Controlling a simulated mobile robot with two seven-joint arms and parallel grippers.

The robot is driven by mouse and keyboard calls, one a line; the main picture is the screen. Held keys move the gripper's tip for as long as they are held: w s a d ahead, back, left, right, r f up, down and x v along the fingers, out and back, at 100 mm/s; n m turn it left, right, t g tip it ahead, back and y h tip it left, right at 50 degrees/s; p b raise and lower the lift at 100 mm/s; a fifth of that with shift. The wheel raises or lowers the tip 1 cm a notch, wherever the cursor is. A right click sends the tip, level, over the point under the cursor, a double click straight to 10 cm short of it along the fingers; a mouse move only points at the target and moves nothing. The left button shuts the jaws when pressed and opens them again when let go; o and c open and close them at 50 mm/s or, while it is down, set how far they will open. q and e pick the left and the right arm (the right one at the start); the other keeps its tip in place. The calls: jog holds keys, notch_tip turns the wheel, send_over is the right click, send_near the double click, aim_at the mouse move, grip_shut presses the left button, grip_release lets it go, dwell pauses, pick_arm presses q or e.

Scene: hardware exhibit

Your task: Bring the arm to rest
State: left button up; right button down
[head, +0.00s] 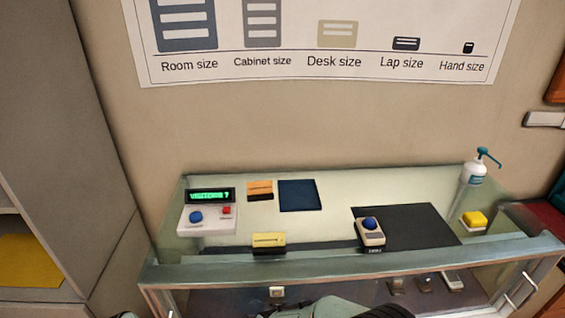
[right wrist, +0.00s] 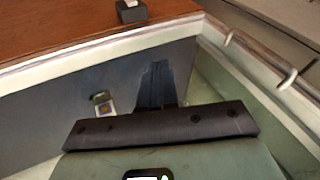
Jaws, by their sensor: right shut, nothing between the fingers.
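My right gripper (right wrist: 157,70) shows in the right wrist view as dark fingers beyond a black crossbar. The fingers are together and hold nothing. They point toward a dark grey surface framed by pale edges. In the head view, a grey-green part of my own arm (head: 345,309) shows at the bottom edge, in front of the display case. No gripper fingers show in the head view. My left gripper is not in view.
A glass display case (head: 340,270) stands against the wall. On it are a white console (head: 207,221), an orange box (head: 260,190), a yellow box (head: 268,241), a blue-button device (head: 369,231), a yellow block (head: 474,219) and a pump bottle (head: 475,172). A grey cabinet (head: 60,120) stands left.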

jog(key=s+d+f+m, duration=0.2)
jog(key=s+d+f, duration=0.2)
jog(key=d+f, duration=0.6)
jog(key=s+d+f+m+g, duration=0.1)
jog(key=s+d+f, duration=0.2)
jog(key=s, duration=0.3)
jog(key=s+d+f+m+g+h, duration=0.1)
jog(key=s+d+f+m, duration=0.1)
jog(key=s+d, duration=0.4)
jog(key=s+d+f+m+g, duration=0.1)
jog(key=s+d+f, duration=0.3)
jog(key=s, duration=0.3)
jog(key=shift+s+d, duration=0.2)
jog(key=shift+d, duration=0.3)
jog(key=shift+f, duration=0.1)
